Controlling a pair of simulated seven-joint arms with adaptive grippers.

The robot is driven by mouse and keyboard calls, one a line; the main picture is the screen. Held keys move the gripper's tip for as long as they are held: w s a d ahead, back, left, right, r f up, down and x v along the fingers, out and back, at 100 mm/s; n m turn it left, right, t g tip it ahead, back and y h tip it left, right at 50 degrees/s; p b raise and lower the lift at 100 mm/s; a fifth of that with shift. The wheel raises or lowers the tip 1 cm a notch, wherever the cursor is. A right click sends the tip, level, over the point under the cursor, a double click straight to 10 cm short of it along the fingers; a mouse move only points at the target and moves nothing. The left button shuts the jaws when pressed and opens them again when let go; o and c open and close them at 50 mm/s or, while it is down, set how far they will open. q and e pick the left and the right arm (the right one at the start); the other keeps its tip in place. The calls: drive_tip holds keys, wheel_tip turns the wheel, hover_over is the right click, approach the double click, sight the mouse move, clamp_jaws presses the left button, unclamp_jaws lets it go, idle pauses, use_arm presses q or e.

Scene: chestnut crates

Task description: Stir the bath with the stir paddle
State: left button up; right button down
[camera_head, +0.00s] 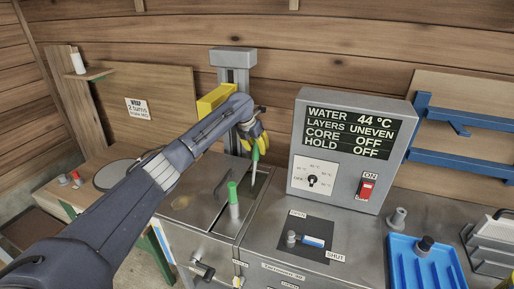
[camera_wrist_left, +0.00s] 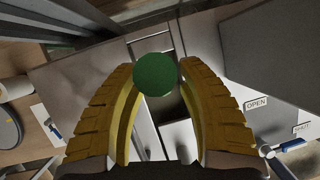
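The stir paddle (camera_head: 255,154) has a green handle and a thin shaft that runs down to the narrow opening of the steel bath (camera_head: 262,190). My left gripper (camera_head: 254,144) points down from above with its yellow fingers on both sides of the handle. In the left wrist view the round green handle top (camera_wrist_left: 155,75) fills most of the space between the fingertips, and the gripper looks shut on it. The paddle's lower end is hidden in the bath.
A second green-topped grey cylinder (camera_head: 233,200) stands on the steel lid close by. The control box (camera_head: 345,150) reads water 44 °C, layers uneven, core off, hold off. A blue tray (camera_head: 425,270) and blue racks (camera_head: 465,118) are at the right.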

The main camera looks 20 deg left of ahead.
use_arm(q)
clamp_jaws()
